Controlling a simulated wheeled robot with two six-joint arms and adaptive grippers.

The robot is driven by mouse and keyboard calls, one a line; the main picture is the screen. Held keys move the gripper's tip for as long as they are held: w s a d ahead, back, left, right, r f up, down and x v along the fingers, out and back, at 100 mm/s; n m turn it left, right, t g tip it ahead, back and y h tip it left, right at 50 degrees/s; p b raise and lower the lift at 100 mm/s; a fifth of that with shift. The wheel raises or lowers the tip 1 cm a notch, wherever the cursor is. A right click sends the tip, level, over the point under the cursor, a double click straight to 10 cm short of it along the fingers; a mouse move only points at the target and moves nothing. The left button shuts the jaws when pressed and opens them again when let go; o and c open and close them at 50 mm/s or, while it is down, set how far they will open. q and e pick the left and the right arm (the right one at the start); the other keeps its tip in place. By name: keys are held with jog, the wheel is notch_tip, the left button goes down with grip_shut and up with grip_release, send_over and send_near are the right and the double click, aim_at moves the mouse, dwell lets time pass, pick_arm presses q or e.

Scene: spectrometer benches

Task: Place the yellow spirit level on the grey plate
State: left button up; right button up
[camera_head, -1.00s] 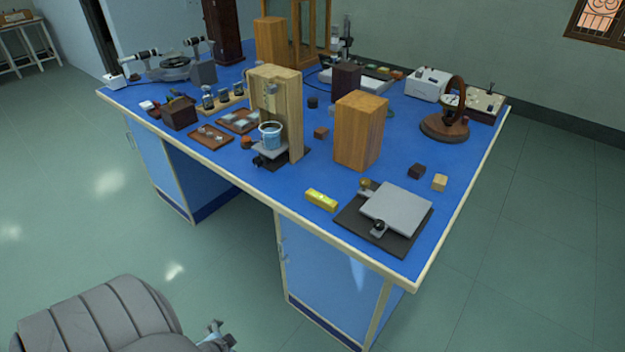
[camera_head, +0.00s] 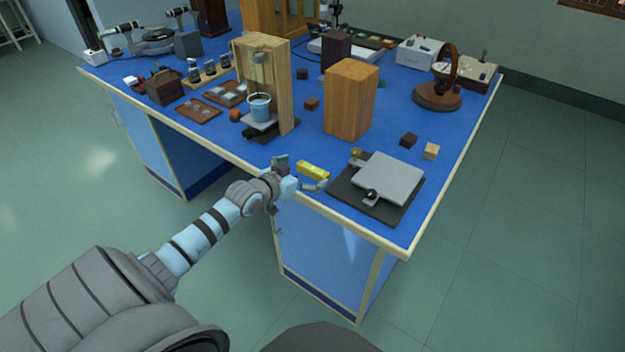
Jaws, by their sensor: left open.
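The yellow spirit level (camera_head: 313,170) lies on the blue bench top near its front edge. The grey plate (camera_head: 388,179) sits flat and bare on a dark base to the right of the level, with a black knob at its front. My left gripper (camera_head: 304,174) is open at the bench's front edge, with its fingers around or just above the level. One finger is at the level's left and the other at its front right. I cannot tell whether they touch it. My right gripper is not in view.
A tall wooden block (camera_head: 350,100) stands behind the level. A wooden stand (camera_head: 272,75) with a blue cup (camera_head: 259,106) is at the left. Small dark (camera_head: 409,140) and light (camera_head: 431,151) cubes lie behind the plate. The bench right of the plate is clear.

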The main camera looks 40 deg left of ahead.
aim_at(312, 169)
pick_arm(q)
jog(key=b+x, duration=0.1)
jog(key=x, duration=0.2)
jog(key=shift+a+f+b, duration=0.15)
jog(key=shift+f+b, duration=0.2)
jog(key=shift+w, duration=0.3)
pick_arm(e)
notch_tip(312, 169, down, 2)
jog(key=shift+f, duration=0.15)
pick_arm(q)
jog(key=c, duration=1.2)
